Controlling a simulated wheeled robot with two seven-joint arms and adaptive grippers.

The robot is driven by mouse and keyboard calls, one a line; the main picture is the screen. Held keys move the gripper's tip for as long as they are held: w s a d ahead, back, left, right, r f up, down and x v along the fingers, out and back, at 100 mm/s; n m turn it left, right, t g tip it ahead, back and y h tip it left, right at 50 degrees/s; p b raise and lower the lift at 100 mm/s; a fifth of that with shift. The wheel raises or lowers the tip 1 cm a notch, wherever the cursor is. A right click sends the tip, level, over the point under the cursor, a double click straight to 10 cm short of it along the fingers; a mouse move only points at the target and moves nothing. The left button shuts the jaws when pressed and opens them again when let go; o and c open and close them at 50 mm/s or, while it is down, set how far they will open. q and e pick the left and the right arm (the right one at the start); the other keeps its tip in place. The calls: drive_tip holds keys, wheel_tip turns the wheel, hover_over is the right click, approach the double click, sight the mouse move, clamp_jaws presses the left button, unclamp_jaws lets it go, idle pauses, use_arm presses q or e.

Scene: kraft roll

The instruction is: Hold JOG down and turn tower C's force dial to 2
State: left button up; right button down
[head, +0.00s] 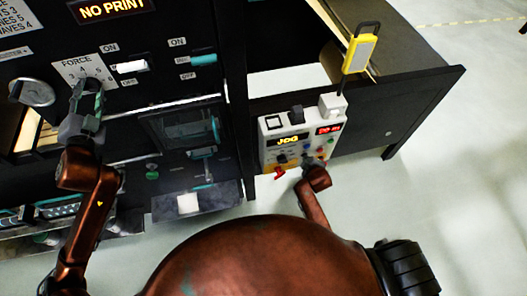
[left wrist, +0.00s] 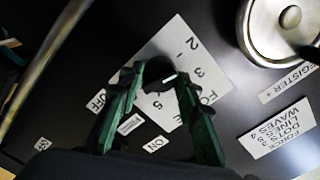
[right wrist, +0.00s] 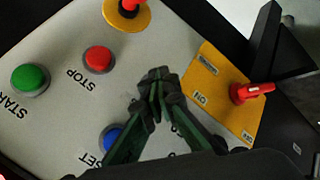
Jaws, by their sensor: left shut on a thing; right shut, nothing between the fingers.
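The force dial (left wrist: 158,72) is a dark knob with a white mark on a white numbered plate (head: 72,68). My left gripper (head: 88,90) is shut on it. In the left wrist view the fingers (left wrist: 155,85) clasp the knob's sides, and the mark points roughly toward the 3. No tower letter is legible. The control box (head: 272,126) shows JOG on its yellow display (head: 288,141). My right gripper (head: 318,168) is shut and empty at the box's front. In the right wrist view its fingertips (right wrist: 156,78) cover the panel beneath them, so any button there is hidden.
Near the right fingertips are a red STOP button (right wrist: 99,60), a green START button (right wrist: 30,78), a blue button (right wrist: 112,136) and a red switch (right wrist: 250,92). A NO PRINT display (head: 103,8) glows on the machine. A metal knob (left wrist: 284,28) sits beside the dial plate.

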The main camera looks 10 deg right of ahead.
use_arm(q)
drive_tip(key=shift+n, duration=0.9)
drive_tip(key=o, duration=0.4)
drive_tip(key=shift+n, duration=0.3)
drive_tip(key=shift+c, duration=0.2)
drive_tip(key=o, duration=0.3)
drive_tip(key=shift+o, duration=0.2)
drive_tip(key=shift+s, duration=0.1)
drive_tip(key=s, duration=0.6)
drive_tip(key=shift+s, duration=0.4)
